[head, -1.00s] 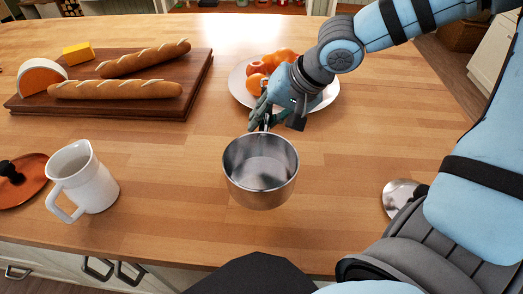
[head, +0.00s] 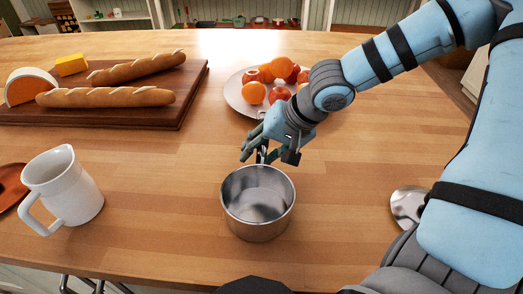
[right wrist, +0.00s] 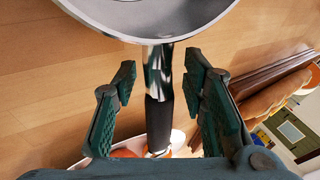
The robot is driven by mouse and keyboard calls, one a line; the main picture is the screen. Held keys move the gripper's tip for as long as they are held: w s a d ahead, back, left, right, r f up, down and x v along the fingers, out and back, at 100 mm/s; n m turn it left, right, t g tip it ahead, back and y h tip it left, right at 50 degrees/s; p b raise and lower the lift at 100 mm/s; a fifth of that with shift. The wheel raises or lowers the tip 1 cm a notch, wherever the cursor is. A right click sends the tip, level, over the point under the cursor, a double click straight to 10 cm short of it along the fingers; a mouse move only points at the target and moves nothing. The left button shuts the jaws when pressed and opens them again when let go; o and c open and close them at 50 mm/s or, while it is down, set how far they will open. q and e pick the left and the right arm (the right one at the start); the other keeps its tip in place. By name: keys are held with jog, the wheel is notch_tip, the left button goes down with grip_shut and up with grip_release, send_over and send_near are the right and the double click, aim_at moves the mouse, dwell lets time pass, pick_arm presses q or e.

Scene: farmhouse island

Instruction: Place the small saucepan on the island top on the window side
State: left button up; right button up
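The small steel saucepan (head: 258,222) appears to stand upright and empty on the near middle of the wooden island top (head: 330,215). Its handle points away from me, toward the fruit plate. My right gripper (head: 258,153) is at the handle, just beyond the rim. In the right wrist view the saucepan (right wrist: 150,14) fills the top edge, and its handle with a dark grip runs between the two fingers of the right gripper (right wrist: 163,100). The fingers are open, with a gap on both sides of the handle. My left gripper is not in view.
A plate of fruit (head: 235,95) lies beyond my gripper. A cutting board (head: 190,92) with bread and cheese is at the far left. A white jug (head: 68,190) and a copper lid (head: 10,188) stand near left. A shiny metal disc (head: 405,205) lies at right.

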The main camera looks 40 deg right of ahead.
jog(key=shift+r, duration=0.2)
jog(key=p+v, duration=0.3)
jog(key=v, duration=0.9)
jog(key=shift+p, duration=0.3)
